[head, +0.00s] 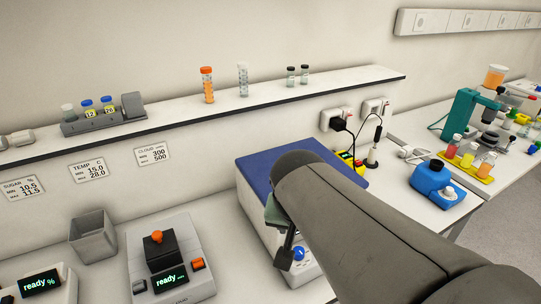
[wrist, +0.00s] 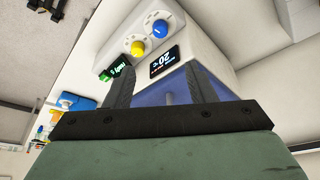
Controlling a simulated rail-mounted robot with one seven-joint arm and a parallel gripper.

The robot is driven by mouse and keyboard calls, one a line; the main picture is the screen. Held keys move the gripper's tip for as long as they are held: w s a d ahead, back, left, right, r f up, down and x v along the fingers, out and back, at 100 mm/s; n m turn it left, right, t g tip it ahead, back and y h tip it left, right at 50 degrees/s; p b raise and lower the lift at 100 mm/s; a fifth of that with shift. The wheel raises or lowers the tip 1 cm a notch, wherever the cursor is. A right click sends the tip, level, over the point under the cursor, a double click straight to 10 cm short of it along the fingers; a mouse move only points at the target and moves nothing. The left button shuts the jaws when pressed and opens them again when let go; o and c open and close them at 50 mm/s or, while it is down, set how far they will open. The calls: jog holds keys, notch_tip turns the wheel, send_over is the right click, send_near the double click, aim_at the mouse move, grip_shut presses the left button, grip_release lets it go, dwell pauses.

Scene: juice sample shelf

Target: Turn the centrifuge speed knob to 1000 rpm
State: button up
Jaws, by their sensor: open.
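The centrifuge (head: 253,170) is a white box with a blue lid, in the middle of the head view and partly hidden by my arm. Its front panel shows upside down in the wrist view, with a blue knob (wrist: 160,28) and a yellow knob (wrist: 138,48). The blue knob also shows in the head view (head: 298,253). A dark display (wrist: 165,62) reads 20 °C; a second display (wrist: 117,75) has green text that I cannot read fully. Which knob sets speed is unclear. My gripper (wrist: 160,66) is open, empty, in front of the panel, apart from both knobs.
A wall shelf (head: 330,86) holding tubes runs above.

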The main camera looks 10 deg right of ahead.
aim_at(299, 251)
jog(key=b+x, duration=1)
jog(key=x, duration=0.6)
jog(key=shift+w+f+b, duration=0.1)
jog(key=shift+f+b, duration=0.2)
jog(key=shift+f, duration=0.05)
jog(key=shift+c, duration=0.3)
jog(key=c, duration=0.9)
